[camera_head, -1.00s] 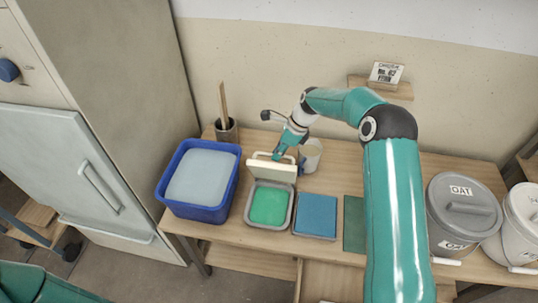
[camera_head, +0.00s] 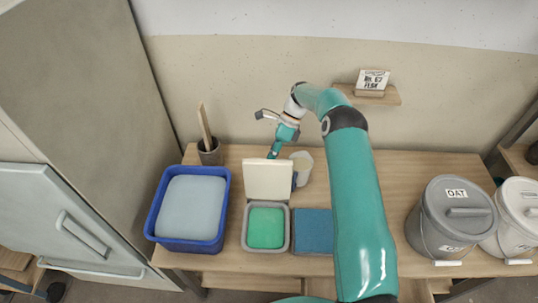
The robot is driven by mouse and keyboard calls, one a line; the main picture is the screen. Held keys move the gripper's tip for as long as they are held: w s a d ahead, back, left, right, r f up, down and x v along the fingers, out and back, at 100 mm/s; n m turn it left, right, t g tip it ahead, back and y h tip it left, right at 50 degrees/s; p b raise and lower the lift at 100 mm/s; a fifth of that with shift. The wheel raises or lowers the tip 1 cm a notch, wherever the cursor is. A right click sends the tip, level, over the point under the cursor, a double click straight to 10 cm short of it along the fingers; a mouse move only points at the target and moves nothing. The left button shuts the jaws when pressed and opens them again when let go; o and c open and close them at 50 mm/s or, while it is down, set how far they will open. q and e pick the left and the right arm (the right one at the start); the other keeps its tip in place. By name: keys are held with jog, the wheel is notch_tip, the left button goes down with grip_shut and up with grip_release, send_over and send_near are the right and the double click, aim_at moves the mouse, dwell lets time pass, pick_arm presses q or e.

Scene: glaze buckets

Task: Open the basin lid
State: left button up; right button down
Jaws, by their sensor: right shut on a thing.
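The basin (camera_head: 247,244) is a small grey square tub with green inside. Its cream lid (camera_head: 267,179) stands raised and nearly upright at the basin's back edge, so the green inside is uncovered. The fingertips are mostly hidden. My left gripper is not in view.
A brush pot (camera_head: 210,152) is at the back. Grey (camera_head: 440,220) and white (camera_head: 522,215) buckets stand right.

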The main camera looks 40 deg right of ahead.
jog(key=shift+s+a+f, duration=0.15)
jog(key=shift+s+f, duration=0.05)
jog(key=shift+f, duration=0.15)
jog(key=c, duration=1.2)
grip_release()
jog(key=shift+w, duration=0.15)
jog(key=shift+r, duration=0.1)
jog(key=shift+v, duration=3.75)
